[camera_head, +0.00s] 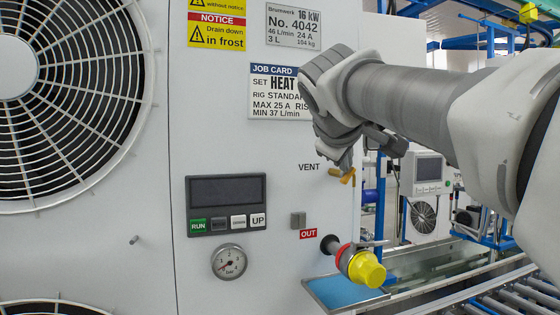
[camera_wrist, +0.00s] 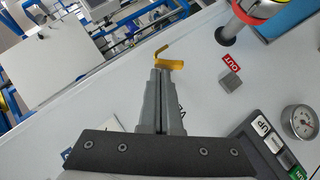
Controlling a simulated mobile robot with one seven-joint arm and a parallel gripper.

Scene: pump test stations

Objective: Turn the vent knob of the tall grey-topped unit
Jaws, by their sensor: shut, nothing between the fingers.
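The vent knob is a small brass-yellow lever (camera_head: 347,176) on the white unit front (camera_head: 285,215), just right of the word VENT. The unit's top is out of view. In the wrist view the knob (camera_wrist: 169,64) lies right at the fingertips, with a bent end pointing up. My gripper (camera_head: 343,165) is shut and empty, its tips at the knob; they also show in the wrist view (camera_wrist: 160,72). Whether they touch it I cannot tell. The fingers partly cover the knob in the head view.
Below the knob, a pipe outlet with a red ring and yellow cap (camera_head: 366,270) sticks out near the OUT label (camera_head: 308,234). A control panel (camera_head: 226,204) and pressure gauge (camera_head: 229,262) sit to the left. A blue tray (camera_head: 345,292) and roller conveyor (camera_head: 480,292) lie lower right.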

